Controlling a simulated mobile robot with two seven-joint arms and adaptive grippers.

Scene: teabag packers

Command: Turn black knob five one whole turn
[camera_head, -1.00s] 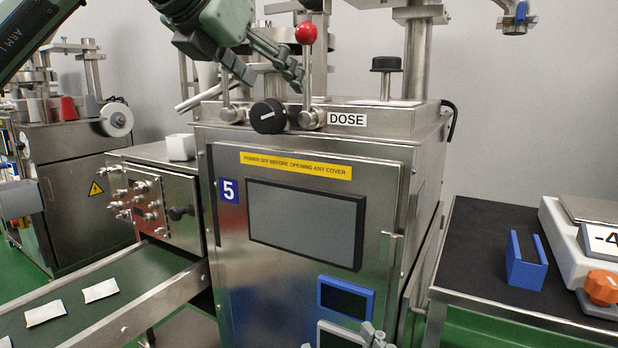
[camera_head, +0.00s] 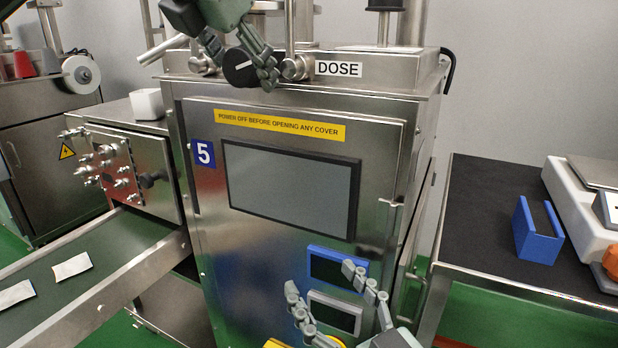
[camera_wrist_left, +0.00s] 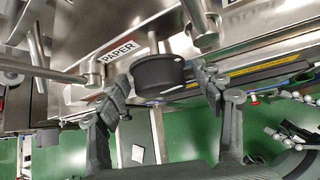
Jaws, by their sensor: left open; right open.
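The black knob (camera_head: 240,68) with a white pointer line sits on the top front of the machine marked 5 (camera_head: 203,153), left of the DOSE label (camera_head: 338,69). My left gripper (camera_head: 240,62) is open, with one finger on each side of the knob. In the left wrist view the knob (camera_wrist_left: 158,76) lies between the spread fingers of my left gripper (camera_wrist_left: 165,88); a gap shows on its left, and I cannot tell if the right finger touches it. My right gripper (camera_head: 322,285) is open and empty, low in front of the machine's door.
A metal lever hub (camera_head: 296,67) stands close right of the knob. A PAPER label (camera_wrist_left: 118,50) and metal rods show close by in the wrist view. A conveyor (camera_head: 130,240) is at left. A bench with a blue holder (camera_head: 540,245) is at right.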

